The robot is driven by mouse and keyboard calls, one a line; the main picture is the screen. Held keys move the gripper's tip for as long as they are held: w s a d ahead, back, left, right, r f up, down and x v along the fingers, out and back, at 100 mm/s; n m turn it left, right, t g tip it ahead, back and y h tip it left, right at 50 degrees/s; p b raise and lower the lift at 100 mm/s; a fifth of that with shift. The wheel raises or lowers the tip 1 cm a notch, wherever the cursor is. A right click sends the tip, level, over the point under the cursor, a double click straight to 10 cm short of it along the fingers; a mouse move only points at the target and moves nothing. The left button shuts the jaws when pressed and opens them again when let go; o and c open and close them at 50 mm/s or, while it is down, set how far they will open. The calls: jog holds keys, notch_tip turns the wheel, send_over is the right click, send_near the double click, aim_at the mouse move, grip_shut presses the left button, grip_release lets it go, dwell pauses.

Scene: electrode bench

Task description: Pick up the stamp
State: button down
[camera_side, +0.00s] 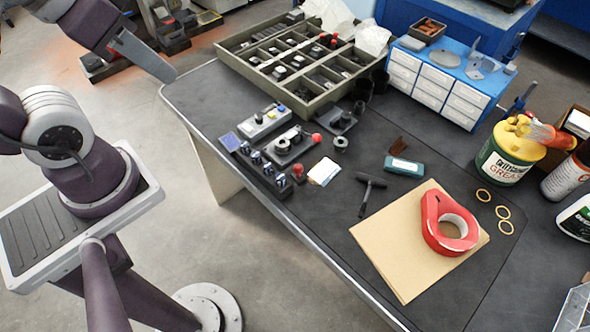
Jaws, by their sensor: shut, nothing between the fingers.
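No object is clearly recognisable as the stamp at this size. A small piece with a red knob and dark base (298,172) stands near the table's front left edge, and it may be the stamp. A similar red knob (316,138) sits by a dark device behind it. My gripper (168,74) is at the upper left, above the floor just outside the table's left corner. It is shut and empty, well apart from both red-knobbed pieces. Its fingers overlap from this angle.
A compartment tray (228,57) and a blue drawer cabinet (432,82) stand at the back. A dark hammer (366,190), a teal block (403,167) and a red tape roll (430,222) on brown sheets lie nearer. A grease tub (503,160) is right. The table's left corner is clear.

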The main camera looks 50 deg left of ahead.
dwell(0.4)
jog(key=c, duration=1.4)
grip_release()
jog(key=n+g+h, duration=0.2)
jog(key=n+g, duration=0.2)
jog(key=n, duration=1.1)
send_over(298, 166)
jog(key=d, duration=0.2)
jog(key=s+a+f+x, duration=0.1)
jog(key=a+x, duration=0.1)
jog(key=x, duration=0.8)
jog(key=s+a+x, duration=0.2)
jog(key=x, duration=0.8)
jog(key=f+n, duration=0.1)
jog(key=f, duration=0.2)
jog(key=a+f+n+y, duration=0.1)
jog(key=f, duration=0.2)
jog(key=a+f+n+g+y, duration=0.1)
jog(key=f+n, duration=0.1)
jog(key=f, duration=0.1)
jog(key=shift+a+f, duration=0.2)
jog(key=shift+f, duration=0.2)
jog(key=shift+w+d+f, duration=0.1)
jog(key=shift+d+f, duration=0.15)
jog(key=shift+f, duration=1.2)
jog(key=shift+d+f, duration=0.2)
jog(key=shift+f, duration=1.25)
